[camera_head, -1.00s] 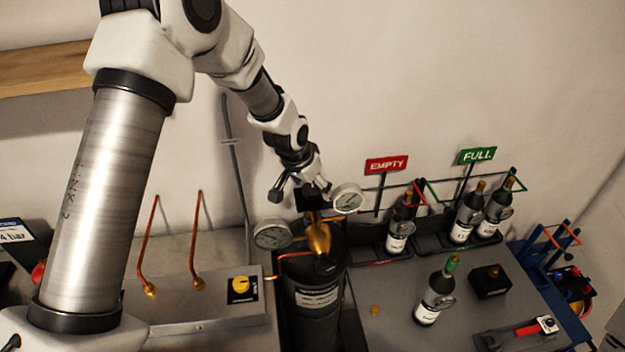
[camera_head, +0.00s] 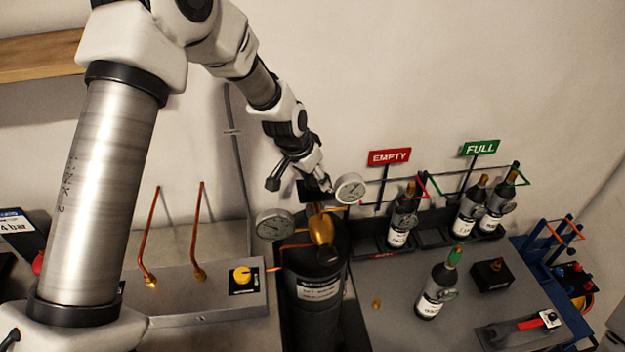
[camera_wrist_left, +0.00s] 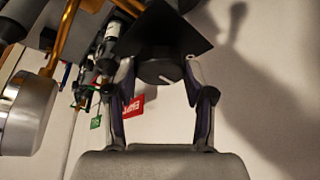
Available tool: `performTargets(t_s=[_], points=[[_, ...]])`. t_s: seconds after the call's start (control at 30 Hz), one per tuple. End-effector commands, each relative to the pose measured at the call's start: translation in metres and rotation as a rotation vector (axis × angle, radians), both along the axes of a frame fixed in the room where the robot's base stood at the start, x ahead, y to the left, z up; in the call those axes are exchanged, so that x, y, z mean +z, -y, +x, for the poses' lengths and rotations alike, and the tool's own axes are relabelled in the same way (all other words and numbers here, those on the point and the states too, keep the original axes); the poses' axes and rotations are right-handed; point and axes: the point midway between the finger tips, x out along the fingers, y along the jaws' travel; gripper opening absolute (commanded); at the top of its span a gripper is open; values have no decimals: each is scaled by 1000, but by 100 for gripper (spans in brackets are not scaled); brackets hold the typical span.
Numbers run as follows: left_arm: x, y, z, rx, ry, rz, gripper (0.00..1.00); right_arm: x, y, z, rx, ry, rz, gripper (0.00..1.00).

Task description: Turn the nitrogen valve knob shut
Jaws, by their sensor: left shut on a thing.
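The nitrogen valve knob is a dark round knob with a pale line on its face, seen between the fingers in the left wrist view (camera_wrist_left: 160,72). A black square plate (camera_wrist_left: 165,36) sits right behind it. My left gripper (camera_head: 312,184) is at the valve on top of the dark gas cylinder (camera_head: 316,272), beside a brass regulator body (camera_head: 320,229). In the wrist view its fingers (camera_wrist_left: 160,80) are shut on the knob, one on each side. In the head view the gripper mostly hides the knob. My right gripper is not in view.
Round gauges stand close on the left (camera_head: 275,224) and right (camera_head: 350,188) of the gripper. A panel with a yellow knob (camera_head: 242,275) is left of the cylinder. Bottles stand in racks under the EMPTY (camera_head: 389,157) and FULL (camera_head: 481,148) signs; another bottle (camera_head: 437,287) stands on the bench.

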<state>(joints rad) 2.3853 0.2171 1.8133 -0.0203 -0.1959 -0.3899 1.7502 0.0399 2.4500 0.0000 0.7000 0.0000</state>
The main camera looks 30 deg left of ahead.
Motion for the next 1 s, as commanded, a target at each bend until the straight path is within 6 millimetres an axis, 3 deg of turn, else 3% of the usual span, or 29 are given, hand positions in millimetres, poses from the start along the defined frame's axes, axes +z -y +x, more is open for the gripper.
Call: performTargets(t_s=[0.13,0.5,1.0], points=[[-9,-1,0,-92,1,-2,19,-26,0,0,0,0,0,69],[-9,-2,1,-424,0,-1,18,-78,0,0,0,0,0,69],[-4,-3,2,-903,-4,0,19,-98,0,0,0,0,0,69]])
